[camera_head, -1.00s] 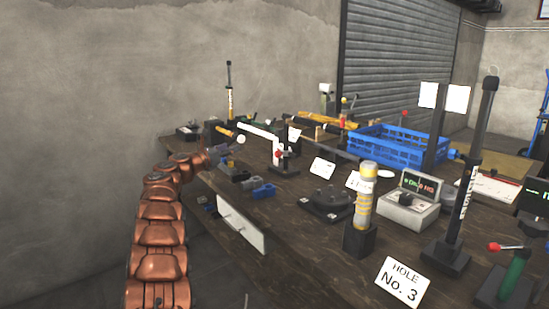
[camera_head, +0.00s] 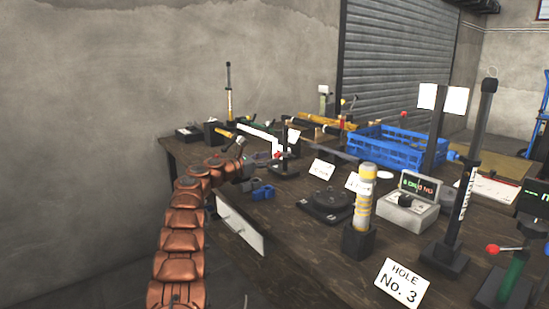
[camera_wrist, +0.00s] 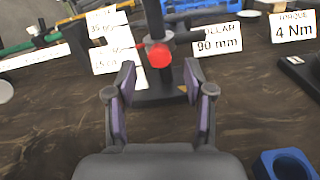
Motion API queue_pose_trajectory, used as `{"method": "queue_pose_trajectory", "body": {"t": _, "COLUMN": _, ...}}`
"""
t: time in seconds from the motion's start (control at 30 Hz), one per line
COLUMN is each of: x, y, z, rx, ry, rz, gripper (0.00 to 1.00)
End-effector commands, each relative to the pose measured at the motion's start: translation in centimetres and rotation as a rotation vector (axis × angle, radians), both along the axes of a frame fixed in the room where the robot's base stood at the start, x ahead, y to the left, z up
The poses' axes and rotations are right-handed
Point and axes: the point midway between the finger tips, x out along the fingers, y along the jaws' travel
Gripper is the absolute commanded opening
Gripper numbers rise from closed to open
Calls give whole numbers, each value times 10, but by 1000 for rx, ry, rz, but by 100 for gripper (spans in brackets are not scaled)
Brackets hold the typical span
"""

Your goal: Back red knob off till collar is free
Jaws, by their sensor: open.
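The red knob (camera_wrist: 159,55) faces me in the wrist view, in front of a dark upright post (camera_wrist: 154,14) on a black base (camera_wrist: 165,88). It also shows, small, in the head view (camera_head: 278,155). Dark hardware around the post behind the knob seems to be the collar, but its edges and fit are unclear. My gripper (camera_wrist: 159,72) is open, with its two fingertips to the left and right of the knob in the picture and nothing held. Whether they are level with the knob in depth is unclear. In the head view my gripper (camera_head: 245,170) is left of the stand.
Cards reading 90 mm (camera_wrist: 217,40) and 4 Nm (camera_wrist: 293,27) stand behind. A blue block (camera_wrist: 285,164) lies close at lower right.

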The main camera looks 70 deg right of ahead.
Motion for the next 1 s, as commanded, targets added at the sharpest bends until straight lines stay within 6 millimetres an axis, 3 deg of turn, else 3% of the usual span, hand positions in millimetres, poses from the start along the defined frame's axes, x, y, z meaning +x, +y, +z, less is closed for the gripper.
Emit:
{"method": "queue_pose_trajectory", "body": {"t": 0.4, "x": -15, "y": -25, "z": 1, "rx": -2, "ry": -1, "rz": 0, "gripper": 53}}
{"method": "queue_pose_trajectory", "body": {"t": 0.87, "x": -17, "y": -29, "z": 1, "rx": -1, "ry": -1, "rz": 2, "gripper": 53}}
{"method": "queue_pose_trajectory", "body": {"t": 1.0, "x": -17, "y": -29, "z": 1, "rx": -1, "ry": -1, "rz": 2, "gripper": 40}}
